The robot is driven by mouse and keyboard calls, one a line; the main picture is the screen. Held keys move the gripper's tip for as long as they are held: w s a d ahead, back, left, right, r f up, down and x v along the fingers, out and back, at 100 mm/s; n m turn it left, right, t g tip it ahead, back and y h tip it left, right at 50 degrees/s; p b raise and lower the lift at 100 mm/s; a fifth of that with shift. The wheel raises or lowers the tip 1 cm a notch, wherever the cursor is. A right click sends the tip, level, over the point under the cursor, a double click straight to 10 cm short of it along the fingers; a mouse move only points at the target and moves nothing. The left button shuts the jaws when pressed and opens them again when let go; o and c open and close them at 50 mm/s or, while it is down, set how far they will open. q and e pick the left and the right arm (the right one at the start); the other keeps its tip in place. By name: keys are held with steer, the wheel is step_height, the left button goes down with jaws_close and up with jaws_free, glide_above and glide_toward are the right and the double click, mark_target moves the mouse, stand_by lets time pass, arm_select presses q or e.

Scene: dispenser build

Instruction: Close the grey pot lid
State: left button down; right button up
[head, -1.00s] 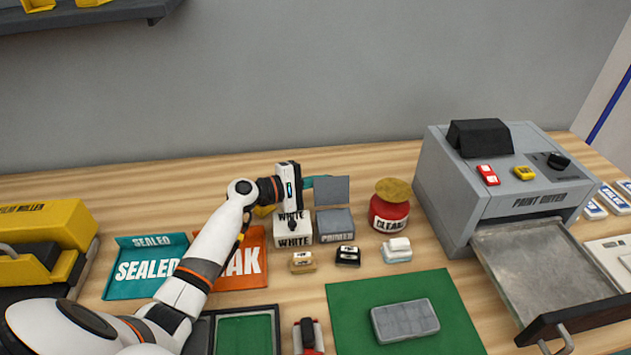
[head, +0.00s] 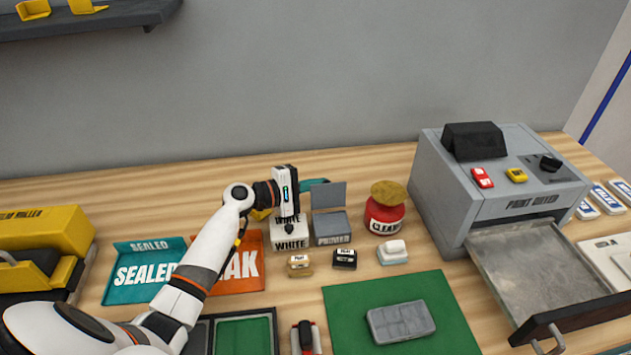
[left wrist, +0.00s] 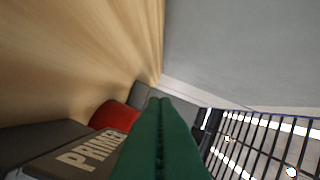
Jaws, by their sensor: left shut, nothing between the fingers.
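The grey pot (head: 332,229), labelled PRIMER, stands on the table; its box also shows in the left wrist view (left wrist: 50,150). Its lid (head: 329,195) is open and stands upright at the back edge of the pot. My left gripper (head: 316,184) is shut and empty. Its teal fingers point right, behind the raised lid, which partly hides them; I cannot tell whether they touch it. In the left wrist view the shut fingers (left wrist: 160,130) fill the lower middle, beside the PRIMER label. My right gripper is not in view.
The white pot (head: 289,234) stands just left of the grey one, under my wrist. A red pot (head: 384,222) with a tan lid is to the right. Small blocks (head: 345,258) lie in front. The grey paint dryer (head: 480,190) stands farther right.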

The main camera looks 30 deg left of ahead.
mark_target(312, 189)
arm_select(q)
steer(key=shift+s+d+r+p, duration=0.3)
steer(key=shift+s+d+p, duration=0.1)
steer(key=shift+s, duration=0.15)
steer(key=shift+s+d+r+p, duration=0.3)
steer(key=shift+s+d+p, duration=0.1)
steer(key=shift+s, duration=0.2)
steer(key=b+v, duration=0.1)
steer(key=v, duration=1.1)
steer(key=shift+b, duration=0.35)
steer(key=shift+f, duration=0.1)
